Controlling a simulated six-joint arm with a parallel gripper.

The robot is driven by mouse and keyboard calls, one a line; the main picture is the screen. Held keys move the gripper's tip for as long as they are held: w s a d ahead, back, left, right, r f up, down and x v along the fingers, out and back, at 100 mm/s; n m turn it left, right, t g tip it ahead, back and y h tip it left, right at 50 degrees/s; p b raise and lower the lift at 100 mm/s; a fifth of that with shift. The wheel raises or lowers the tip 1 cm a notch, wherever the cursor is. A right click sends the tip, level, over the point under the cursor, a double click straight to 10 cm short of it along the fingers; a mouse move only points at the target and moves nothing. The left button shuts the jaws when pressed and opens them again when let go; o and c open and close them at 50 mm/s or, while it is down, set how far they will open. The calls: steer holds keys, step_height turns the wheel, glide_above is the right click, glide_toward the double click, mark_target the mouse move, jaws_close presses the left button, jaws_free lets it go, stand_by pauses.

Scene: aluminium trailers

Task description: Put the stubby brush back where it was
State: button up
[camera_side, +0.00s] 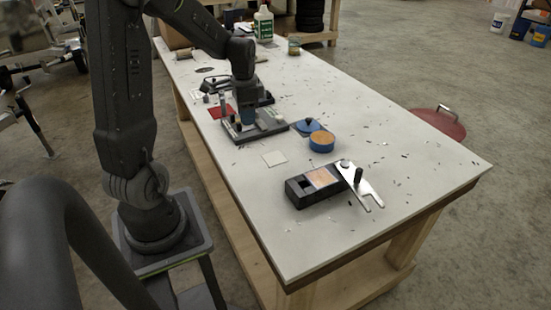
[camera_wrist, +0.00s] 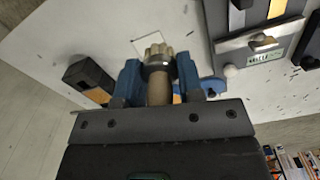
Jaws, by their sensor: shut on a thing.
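My gripper (camera_wrist: 158,82) has blue fingers shut on the stubby brush (camera_wrist: 159,62). The brush shows a short wooden handle between the fingers, a dark collar and pale bristles pointing away from the wrist. In the side view my gripper (camera_side: 246,116) is low over or just beside a dark grey flat holder (camera_side: 268,131) on the table. I cannot tell whether the brush touches anything, and the side view hardly shows it. The holder seems to show at the upper right of the wrist view too, as a grey labelled plate (camera_wrist: 236,56).
A pale square (camera_side: 274,158) lies in front of the holder. A blue tin (camera_side: 321,142) and a blue lid (camera_side: 310,126) stand to its right. A black box (camera_side: 299,193) with a metal plate (camera_side: 365,184) is nearer. A red patch (camera_side: 220,112) lies behind. The table's right side is mostly clear.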

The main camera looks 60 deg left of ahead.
steer(key=s+a, duration=0.2)
steer(key=s, duration=0.1)
glide_above(275, 158)
step_height(275, 158, down, 7)
steer(key=shift+s+f, duration=0.1)
steer(key=shift+f, duration=2.05)
steer(key=shift+f, duration=0.15)
steer(key=o, duration=0.9)
